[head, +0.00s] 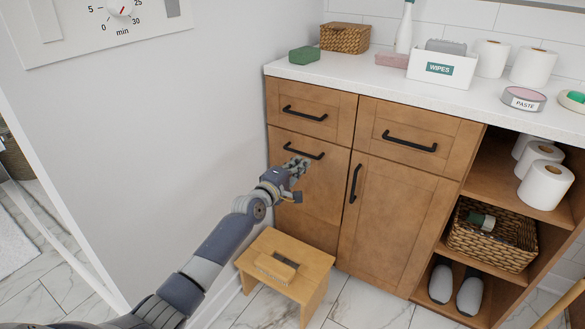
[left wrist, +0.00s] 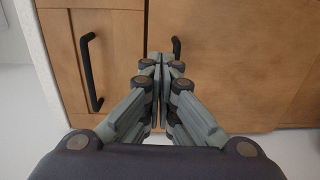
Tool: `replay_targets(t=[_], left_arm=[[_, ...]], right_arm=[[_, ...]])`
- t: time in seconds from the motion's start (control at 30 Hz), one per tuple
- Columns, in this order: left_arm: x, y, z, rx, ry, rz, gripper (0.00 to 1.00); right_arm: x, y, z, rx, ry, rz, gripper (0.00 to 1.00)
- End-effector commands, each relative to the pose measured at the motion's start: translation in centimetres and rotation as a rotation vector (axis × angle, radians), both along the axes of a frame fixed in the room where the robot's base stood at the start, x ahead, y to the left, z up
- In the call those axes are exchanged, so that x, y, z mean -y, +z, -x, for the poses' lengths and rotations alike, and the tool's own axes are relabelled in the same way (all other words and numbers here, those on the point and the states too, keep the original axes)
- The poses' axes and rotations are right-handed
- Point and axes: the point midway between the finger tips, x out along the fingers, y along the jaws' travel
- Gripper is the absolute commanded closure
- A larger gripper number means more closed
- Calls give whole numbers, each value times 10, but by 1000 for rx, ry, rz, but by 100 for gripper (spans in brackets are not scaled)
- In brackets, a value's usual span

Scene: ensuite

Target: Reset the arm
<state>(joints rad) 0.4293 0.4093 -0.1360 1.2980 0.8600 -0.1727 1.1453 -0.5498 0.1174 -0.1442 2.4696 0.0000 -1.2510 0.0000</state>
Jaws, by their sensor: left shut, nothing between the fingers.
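My left arm comes in from the lower left in the head view. Its gripper (head: 297,167) is in front of the wooden cabinet's (head: 318,212) left side, near the black handle (head: 304,150) of the left lower front. In the left wrist view the gripper (left wrist: 160,62) is shut with its fingertips together and nothing between them. Behind the fingers are the cabinet front (left wrist: 232,70) and two black handles, one at the left (left wrist: 91,72) and one partly hidden behind the fingertips (left wrist: 176,47). My right gripper is in neither view.
A small wooden stool (head: 313,276) stands on the floor below the gripper. The white countertop (head: 345,83) holds a green sponge, a wicker basket, a wipes box and paper rolls. Open shelves at the right hold rolls, a wicker basket (head: 510,252) and slippers. A wall is at the left.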

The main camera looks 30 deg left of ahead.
Motion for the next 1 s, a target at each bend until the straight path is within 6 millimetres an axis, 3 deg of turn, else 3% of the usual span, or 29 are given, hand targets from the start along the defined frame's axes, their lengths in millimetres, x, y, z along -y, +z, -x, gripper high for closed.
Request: replay_targets(t=[0.2,0.4,0.73,0.87,1.0], left_arm=[[-2,1,20,-2,1,-1,100],[-3,1,32,0,0,-1,100],[-1,-2,38,-6,-5,-9,100],[26,-24,55,-63,-64,-103,100],[82,-75,106,-192,-213,-350,100]], right_arm=[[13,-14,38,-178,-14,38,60],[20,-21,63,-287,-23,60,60],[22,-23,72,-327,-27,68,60],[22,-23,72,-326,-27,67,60],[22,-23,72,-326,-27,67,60]])
